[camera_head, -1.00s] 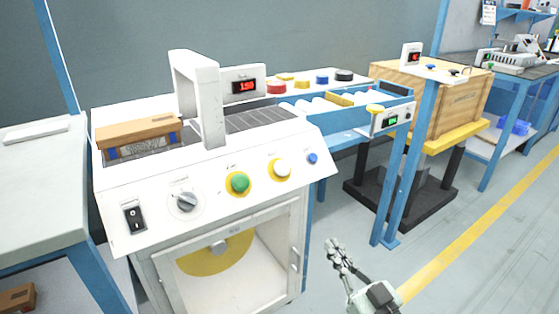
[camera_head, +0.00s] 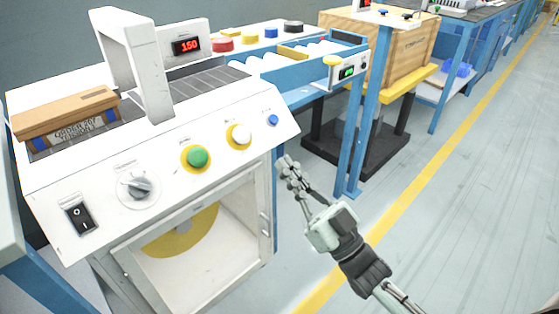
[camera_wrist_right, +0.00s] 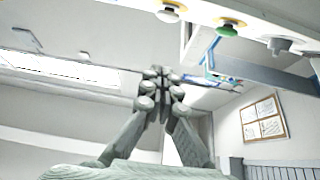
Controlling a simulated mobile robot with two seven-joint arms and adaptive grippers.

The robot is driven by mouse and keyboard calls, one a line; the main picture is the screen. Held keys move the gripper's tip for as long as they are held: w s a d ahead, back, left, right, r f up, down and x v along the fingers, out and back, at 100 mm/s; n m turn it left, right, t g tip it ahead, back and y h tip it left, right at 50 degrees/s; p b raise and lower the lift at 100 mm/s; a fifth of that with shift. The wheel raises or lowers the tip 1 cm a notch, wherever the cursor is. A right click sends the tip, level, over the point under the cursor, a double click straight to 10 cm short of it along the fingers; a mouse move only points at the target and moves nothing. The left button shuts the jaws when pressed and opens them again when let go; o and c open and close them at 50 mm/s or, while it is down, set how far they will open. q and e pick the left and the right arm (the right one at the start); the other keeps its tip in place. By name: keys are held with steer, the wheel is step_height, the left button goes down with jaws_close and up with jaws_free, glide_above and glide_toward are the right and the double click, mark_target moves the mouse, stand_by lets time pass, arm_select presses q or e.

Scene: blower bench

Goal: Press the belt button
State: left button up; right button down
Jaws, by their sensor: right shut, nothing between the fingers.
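The white machine's sloped control panel (camera_head: 100,207) carries a green button (camera_head: 197,157) and a white button (camera_head: 240,136), both with yellow surrounds. A small blue button (camera_head: 273,119) sits to their right and a grey knob (camera_head: 139,186) to their left. The labels are too small to read, so I cannot tell which is the belt button. My right gripper (camera_head: 289,166) is shut and empty, off the panel's lower right edge and apart from the buttons. In the wrist view the fingertips (camera_wrist_right: 161,76) are together below the white button (camera_wrist_right: 170,13) and the green button (camera_wrist_right: 228,29). My left gripper is not in view.
A cardboard box (camera_head: 66,118) lies at the left of the machine's belt, beside a white arch (camera_head: 135,60). A blue roller conveyor (camera_head: 300,72) adjoins on the right. A wooden crate (camera_head: 395,52) stands beyond it. The floor (camera_head: 450,220) at right is open.

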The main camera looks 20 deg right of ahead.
mark_target(242, 135)
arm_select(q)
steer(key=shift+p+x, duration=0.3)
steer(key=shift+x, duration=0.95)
arm_select(e)
steer(key=shift+w+a+r, duration=0.25)
steer(key=shift+w+a, duration=0.3)
steer(key=shift+w, duration=1)
steer(key=shift+w+a+r, duration=0.2)
steer(key=shift+w+a, duration=0.4)
steer(key=shift+w, duration=1)
steer(key=shift+w+a+r, duration=0.25)
steer(key=shift+w+a, duration=0.3)
steer(key=shift+w, duration=1)
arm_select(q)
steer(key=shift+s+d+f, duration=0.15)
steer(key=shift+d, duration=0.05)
